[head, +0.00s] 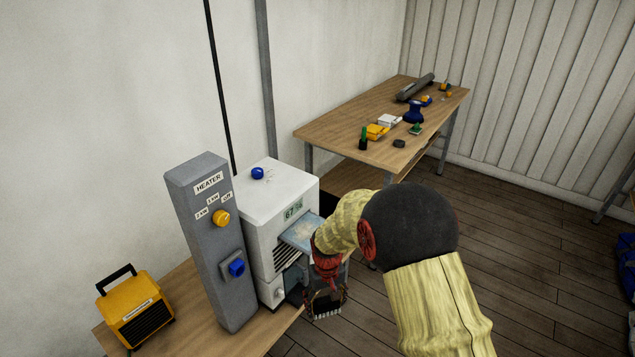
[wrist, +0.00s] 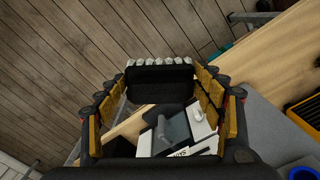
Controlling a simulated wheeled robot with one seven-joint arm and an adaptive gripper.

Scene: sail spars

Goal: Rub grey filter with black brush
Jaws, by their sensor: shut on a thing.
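The grey filter (head: 299,236) is a flat, speckled panel sticking out from the front of a white machine (head: 262,215). My gripper (head: 325,290) is at the machine's front, below and right of the filter. It is shut on the black brush (head: 326,302), a dark block with a row of pale bristles along its lower edge. In the wrist view the brush (wrist: 160,82) sits between the yellow-padded fingers, bristles at the far side. The brush looks apart from the filter. I cannot clearly make out the filter in the wrist view.
A grey heater post (head: 203,240) with yellow and blue knobs stands left of the machine. A yellow heater box (head: 134,308) is farther left on the wooden bench (head: 262,333). A second table (head: 340,129) with several small items stands behind.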

